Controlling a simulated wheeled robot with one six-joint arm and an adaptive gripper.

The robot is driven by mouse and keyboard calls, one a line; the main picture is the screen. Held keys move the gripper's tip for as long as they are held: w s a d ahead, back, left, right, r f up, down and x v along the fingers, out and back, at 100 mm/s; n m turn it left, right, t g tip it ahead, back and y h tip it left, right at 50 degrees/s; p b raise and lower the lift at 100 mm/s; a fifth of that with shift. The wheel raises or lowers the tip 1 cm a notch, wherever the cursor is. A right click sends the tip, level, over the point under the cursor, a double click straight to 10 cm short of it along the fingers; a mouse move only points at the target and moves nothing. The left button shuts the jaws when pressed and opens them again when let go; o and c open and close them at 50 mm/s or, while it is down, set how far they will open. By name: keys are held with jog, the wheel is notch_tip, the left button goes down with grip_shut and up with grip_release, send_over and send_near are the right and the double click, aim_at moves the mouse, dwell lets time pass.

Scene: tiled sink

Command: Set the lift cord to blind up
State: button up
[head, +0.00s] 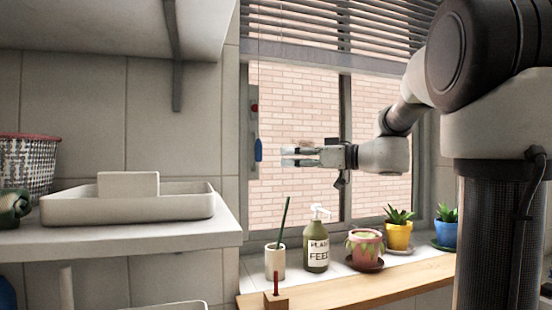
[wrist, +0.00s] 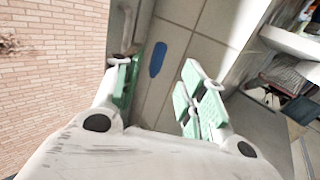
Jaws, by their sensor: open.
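The blind (head: 340,35) hangs across the top of the window with its slats tilted and the window below it uncovered. Its lift cord ends in a blue pull (head: 258,150) hanging at the window's left edge, with a small red piece (head: 254,108) above it. My gripper (head: 284,157) is open and empty, points left, and its fingertips are a short way right of the blue pull. In the wrist view the blue pull (wrist: 157,58) appears ahead, between the lines of the two green-padded fingers (wrist: 163,85), apart from both. The thin cord itself is hard to make out.
A shelf (head: 130,235) with a white tray (head: 130,208) is at left. Space around the pull looks clear.

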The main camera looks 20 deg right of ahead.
aim_at(258, 152)
jog(key=shift+v, duration=1.05)
jog(key=x, duration=0.4)
jog(key=r+x, duration=0.1)
jog(key=x, duration=0.8)
jog(key=shift+w+a+r, duration=0.1)
jog(key=shift+r, duration=0.15)
jog(key=shift+c, duration=0.2)
grip_shut()
